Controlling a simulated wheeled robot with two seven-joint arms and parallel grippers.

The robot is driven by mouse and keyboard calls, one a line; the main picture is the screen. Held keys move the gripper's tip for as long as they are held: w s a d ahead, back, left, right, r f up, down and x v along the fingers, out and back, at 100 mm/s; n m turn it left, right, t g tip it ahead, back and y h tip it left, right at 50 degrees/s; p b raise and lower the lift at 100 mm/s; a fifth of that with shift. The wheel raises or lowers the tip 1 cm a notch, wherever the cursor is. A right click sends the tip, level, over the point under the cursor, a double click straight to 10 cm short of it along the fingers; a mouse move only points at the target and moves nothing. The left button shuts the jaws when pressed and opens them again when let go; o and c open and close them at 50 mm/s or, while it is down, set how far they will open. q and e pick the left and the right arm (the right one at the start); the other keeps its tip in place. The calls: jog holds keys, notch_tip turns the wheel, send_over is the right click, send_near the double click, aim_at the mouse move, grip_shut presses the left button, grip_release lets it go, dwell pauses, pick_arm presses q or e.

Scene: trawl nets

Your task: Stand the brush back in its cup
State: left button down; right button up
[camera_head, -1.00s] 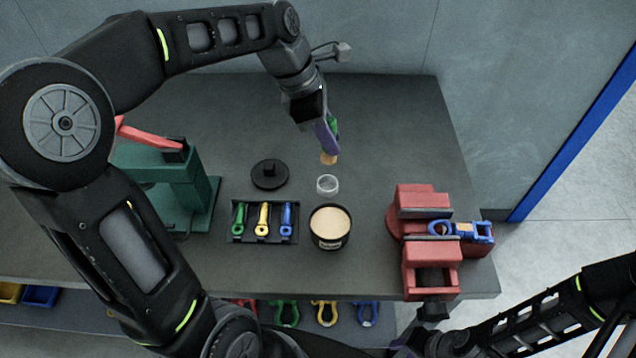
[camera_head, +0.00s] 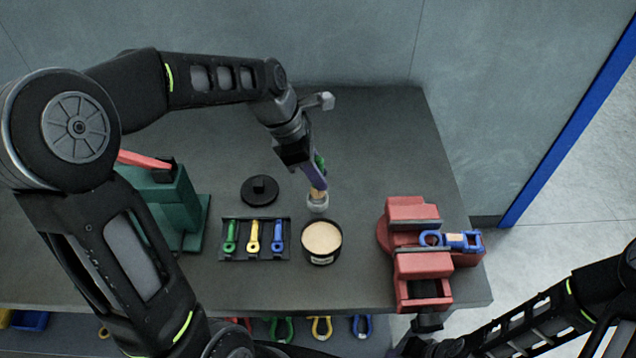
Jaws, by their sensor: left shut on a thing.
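My left gripper (camera_head: 317,178) is shut on the brush (camera_head: 318,194), whose tan end points down below the fingers. The small pale cup (camera_head: 317,206) stands on the bench directly under it. The brush's tan end meets the cup's mouth in the picture; I cannot tell how far inside it is. The gripper hides the upper part of the brush. My right arm comes in at the lower right, and its dark end lies at the bottom edge near the vise's foot. The state of its fingers cannot be made out.
An open tin (camera_head: 322,239) with tan contents stands just in front of the cup. A black lid (camera_head: 260,191) lies to its left. A tray (camera_head: 240,255) holds green, yellow and blue parts. A red vise (camera_head: 415,262) holds a blue shackle (camera_head: 461,240). A green press (camera_head: 180,207) stands left.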

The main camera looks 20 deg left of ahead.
pick_arm(q)
jog(key=shift+f, duration=1.85)
jog(key=shift+f, duration=0.1)
jog(key=c, duration=1.2)
grip_release()
jog(key=v, duration=1.2)
